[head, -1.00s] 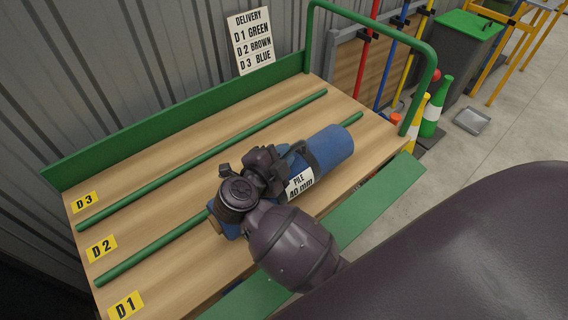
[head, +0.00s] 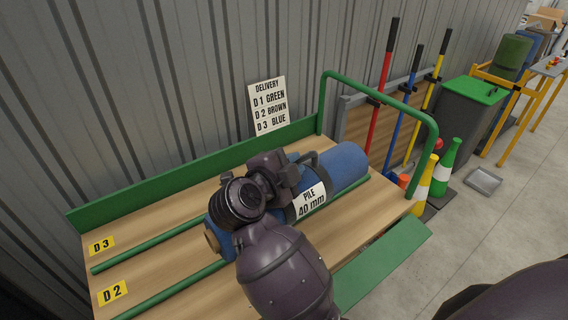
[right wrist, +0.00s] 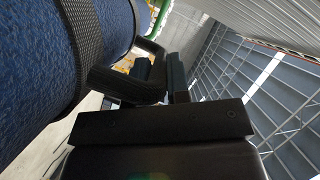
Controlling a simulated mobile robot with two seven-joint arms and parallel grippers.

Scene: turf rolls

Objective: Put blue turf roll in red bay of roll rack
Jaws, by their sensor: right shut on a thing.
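The blue turf roll (head: 344,165) has a black strap with a handle and a white "PILE 40 mm" label. It appears above the delivery table (head: 190,262), over the lane behind the front green rail; I cannot tell surely whether it still touches the table. My right gripper (head: 288,176) is shut on the roll's strap handle, on top near its middle. The right wrist view shows the blue roll (right wrist: 45,75) close on the left and the black handle (right wrist: 128,84) at the fingers. My left gripper is not in view. I see no red bay.
A delivery sign (head: 268,106) leans at the table's back. A green hoop rail (head: 400,100) closes its right end. Beyond are long-handled tools, a grey bin (head: 468,120), cones (head: 444,165) and a floor tray (head: 483,181). Yellow trestles (head: 500,85) stand far right, near green and blue rolls.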

